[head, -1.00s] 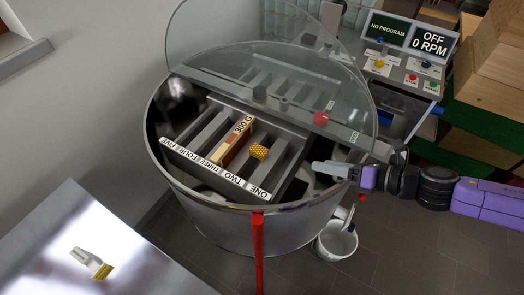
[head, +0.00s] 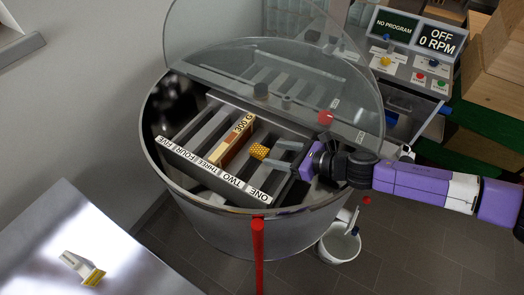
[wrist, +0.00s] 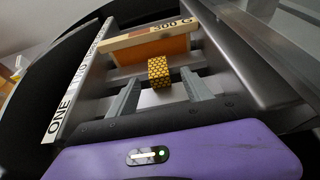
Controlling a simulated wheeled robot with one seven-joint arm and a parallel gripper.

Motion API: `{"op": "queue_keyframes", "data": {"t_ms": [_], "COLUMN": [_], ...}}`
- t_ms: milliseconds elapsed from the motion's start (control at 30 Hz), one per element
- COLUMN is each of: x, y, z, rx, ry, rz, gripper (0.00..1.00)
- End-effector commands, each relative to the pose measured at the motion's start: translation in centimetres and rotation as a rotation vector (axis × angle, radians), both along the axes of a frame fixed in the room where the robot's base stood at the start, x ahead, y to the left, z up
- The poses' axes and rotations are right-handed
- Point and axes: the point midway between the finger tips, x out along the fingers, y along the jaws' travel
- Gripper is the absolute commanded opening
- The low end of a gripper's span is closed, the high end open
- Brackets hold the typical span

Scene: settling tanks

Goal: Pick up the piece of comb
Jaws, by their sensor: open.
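The piece of comb (head: 258,151) is a small yellow block with a dark honeycomb pattern. It sits in the slotted rack inside the steel tank, just right of the wooden frame marked 300 G (head: 232,141). In the wrist view the comb (wrist: 159,72) lies ahead of my gripper (wrist: 158,92), in line with the gap between the two grey fingers. My gripper also shows in the head view (head: 276,156), reaching in from the right, its tips close to the comb. The fingers are apart with nothing held. Whether they touch the comb is unclear.
The steel tank (head: 240,208) has a rack with slots labelled ONE to FIVE (head: 212,174). A clear half lid (head: 275,65) stands raised behind it. A red post (head: 258,240) is in front. A steel table (head: 75,215) holds a small labelled tool (head: 82,267). A white bucket (head: 340,245) stands right.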

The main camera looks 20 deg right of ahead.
Motion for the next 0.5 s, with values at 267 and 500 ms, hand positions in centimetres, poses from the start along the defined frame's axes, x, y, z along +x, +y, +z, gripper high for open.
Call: {"op": "queue_keyframes", "data": {"t_ms": [267,500], "x": [2.3,4.3], "y": [2.1,3.4], "z": [-0.9,-2.0], "rx": [0.003,0.002], "ry": [0.003,0.002], "rz": [0.000,-0.001], "gripper": [0.58,0.58]}}
